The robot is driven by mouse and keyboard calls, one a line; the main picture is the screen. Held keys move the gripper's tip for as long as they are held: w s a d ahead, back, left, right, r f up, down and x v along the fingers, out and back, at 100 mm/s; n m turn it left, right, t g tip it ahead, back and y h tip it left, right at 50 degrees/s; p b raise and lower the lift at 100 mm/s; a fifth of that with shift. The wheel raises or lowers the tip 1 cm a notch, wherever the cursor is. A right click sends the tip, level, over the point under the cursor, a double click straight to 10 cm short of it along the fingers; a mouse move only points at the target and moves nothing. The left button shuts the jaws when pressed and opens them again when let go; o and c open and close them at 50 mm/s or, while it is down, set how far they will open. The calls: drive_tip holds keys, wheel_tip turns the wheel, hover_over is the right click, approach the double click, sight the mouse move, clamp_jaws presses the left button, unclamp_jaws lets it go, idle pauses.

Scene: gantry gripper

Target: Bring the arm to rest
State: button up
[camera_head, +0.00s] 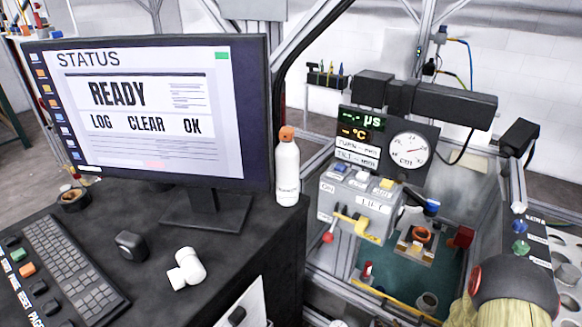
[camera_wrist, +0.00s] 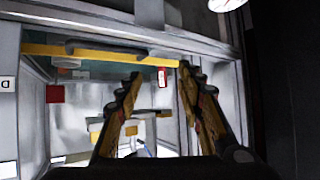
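My gripper (camera_wrist: 160,72) shows in the wrist view with its two yellow-and-black fingers spread apart. Nothing is held between them. Beyond the fingers is a pale frame or enclosure with a yellow bar (camera_wrist: 100,53) across its upper part. The fingertips come close to this bar in the picture, but I cannot tell whether they touch anything. My gripper's fingers do not show in the head view.
A monitor (camera_head: 160,180) reading READY stands on a black desk (camera_head: 90,205) at left, beside a white bottle (camera_head: 287,175). A grey control box (camera_head: 345,205) with a red-knobbed lever and a dial gauge (camera_head: 410,151) stand right of centre. Metal frame posts surround the green-floored bay (camera_head: 385,270).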

drive_tip(key=s+d+f+m+g, duration=0.1)
drive_tip(key=s+f+g, duration=0.45)
drive_tip(key=s, duration=0.35)
drive_tip(key=s+d+r+g+h, duration=0.1)
drive_tip(key=s+d+r+g, duration=0.1)
drive_tip(key=s+r+g, duration=0.3)
drive_tip(key=s+a+r+t, duration=0.1)
drive_tip(key=a+r, duration=0.4)
drive_tip(key=r, duration=0.8)
drive_tip(key=s+a+r+t, duration=0.2)
drive_tip(key=a+r, duration=0.3)
drive_tip(key=r, duration=0.9)
drive_tip(key=s+a+r+n+t+y, duration=0.1)
drive_tip(key=s+a+r, duration=0.2)
drive_tip(key=r, duration=1.1)
drive_tip(key=a, duration=0.2)
drive_tip(key=shift+a+r+t, duration=0.25)
drive_tip(key=shift+a+t, duration=0.05)
drive_tip(key=shift+t, duration=0.05)
drive_tip(key=shift+s, duration=0.1)
drive_tip(key=shift+c, duration=0.2)
